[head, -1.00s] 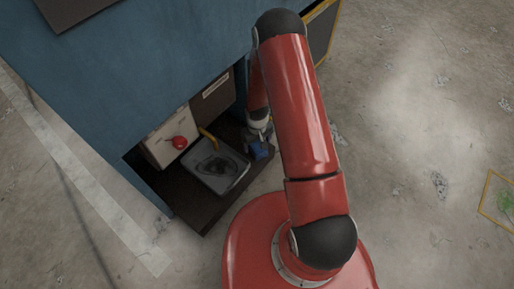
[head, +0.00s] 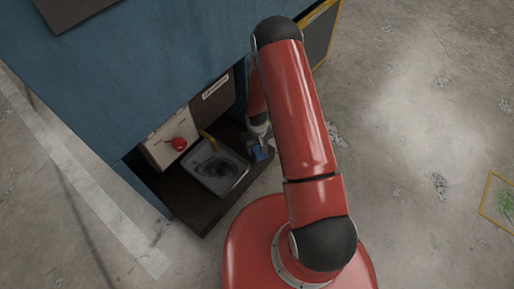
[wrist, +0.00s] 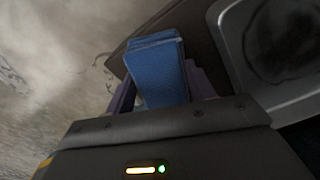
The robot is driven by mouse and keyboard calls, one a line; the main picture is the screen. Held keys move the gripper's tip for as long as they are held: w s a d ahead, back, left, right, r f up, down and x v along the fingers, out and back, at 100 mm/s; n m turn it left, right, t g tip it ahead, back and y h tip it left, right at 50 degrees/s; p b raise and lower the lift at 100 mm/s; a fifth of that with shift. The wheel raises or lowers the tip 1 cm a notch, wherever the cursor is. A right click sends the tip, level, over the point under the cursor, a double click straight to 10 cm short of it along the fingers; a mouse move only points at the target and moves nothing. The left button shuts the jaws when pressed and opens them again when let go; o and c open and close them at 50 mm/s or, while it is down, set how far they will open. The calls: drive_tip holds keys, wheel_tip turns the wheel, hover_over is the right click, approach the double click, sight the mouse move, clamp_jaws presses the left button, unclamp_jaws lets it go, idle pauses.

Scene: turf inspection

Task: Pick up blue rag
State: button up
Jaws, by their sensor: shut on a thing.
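The blue rag (wrist: 158,72) looks like a folded blue block in the wrist view. It sits between the two fingers of my gripper (wrist: 165,85), which is shut on it. In the head view the blue rag (head: 258,154) shows small at the end of my red arm, by the right end of the dark shelf (head: 205,221). My gripper (head: 262,145) is partly hidden there by the arm. I cannot tell from these views whether the rag still touches the shelf.
A grey tray with a dark stain (head: 217,170) stands on the shelf, left of my gripper. A cream box (head: 163,150) with a red knob and a dark labelled box (head: 213,95) stand behind it. The blue cabinet (head: 150,60) overhangs them. Open concrete floor lies to the right.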

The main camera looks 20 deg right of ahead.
drive_tip(key=shift+r, duration=0.15)
wheel_tip(320, 180, up, 20)
drive_tip(key=p, duration=0.2)
drive_tip(key=shift+p, duration=0.4)
